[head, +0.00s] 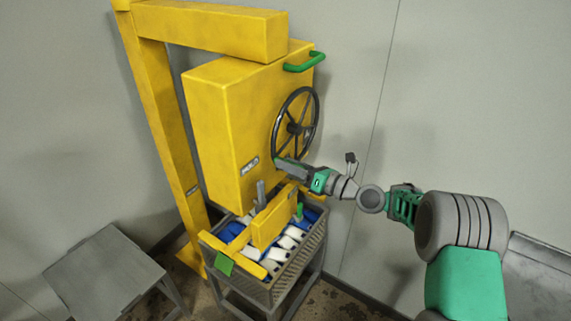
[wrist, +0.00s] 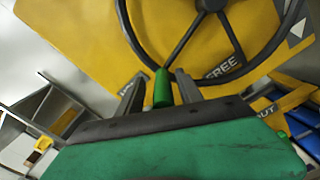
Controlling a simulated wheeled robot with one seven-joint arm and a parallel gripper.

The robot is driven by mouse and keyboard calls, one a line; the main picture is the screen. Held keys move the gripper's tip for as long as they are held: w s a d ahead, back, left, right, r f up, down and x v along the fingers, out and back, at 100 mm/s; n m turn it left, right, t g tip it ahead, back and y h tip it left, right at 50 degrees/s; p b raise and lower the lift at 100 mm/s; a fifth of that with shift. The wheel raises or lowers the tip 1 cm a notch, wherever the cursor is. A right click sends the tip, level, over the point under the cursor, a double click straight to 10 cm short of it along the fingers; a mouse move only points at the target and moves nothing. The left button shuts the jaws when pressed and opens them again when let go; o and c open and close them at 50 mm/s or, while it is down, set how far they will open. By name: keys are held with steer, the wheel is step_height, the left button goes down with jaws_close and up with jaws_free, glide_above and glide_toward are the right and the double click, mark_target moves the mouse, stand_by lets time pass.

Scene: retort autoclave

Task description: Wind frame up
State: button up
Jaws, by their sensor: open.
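The black handwheel (head: 296,126) is mounted on the side of a large yellow housing (head: 222,130). The wheel's rim and spokes also show in the wrist view (wrist: 176,50). A green handle knob (wrist: 161,88) stands at the wheel's lower rim. My gripper (head: 279,164) is at the wheel's lower edge. In the wrist view its two fingers (wrist: 158,90) stand apart, one on each side of the green knob; I cannot tell whether they touch it. A smaller yellow frame (head: 268,230) with upright levers sits low, at the crate.
A grey crate (head: 290,278) with blue and white packs stands on a stand under the housing. A yellow post (head: 165,130) and top beam (head: 210,28) carry the housing. A green handle (head: 304,63) is at its top. A grey table (head: 103,268) stands left.

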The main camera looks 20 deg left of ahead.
steer(key=b+v, duration=0.1)
steer(key=v, duration=0.5)
steer(key=shift+d+b, duration=0.3)
steer(key=shift+d, duration=0.05)
steer(key=shift+s, duration=0.1)
steer(key=s+d+f+n+h+b, duration=0.1)
steer(key=s+d+n+h, duration=0.7)
steer(key=s+d+n, duration=0.3)
steer(key=s+d+f+n+h+b, duration=0.1)
steer(key=s+d+f+n+h, duration=0.1)
steer(key=s+d+n+h, duration=0.7)
steer(key=s+d+n, duration=0.3)
steer(key=d+n, duration=0.4)
steer(key=d, duration=0.1)
steer(key=shift+s+d+g, duration=0.3)
steer(key=shift+d, duration=0.05)
steer(key=shift+r, duration=0.1)
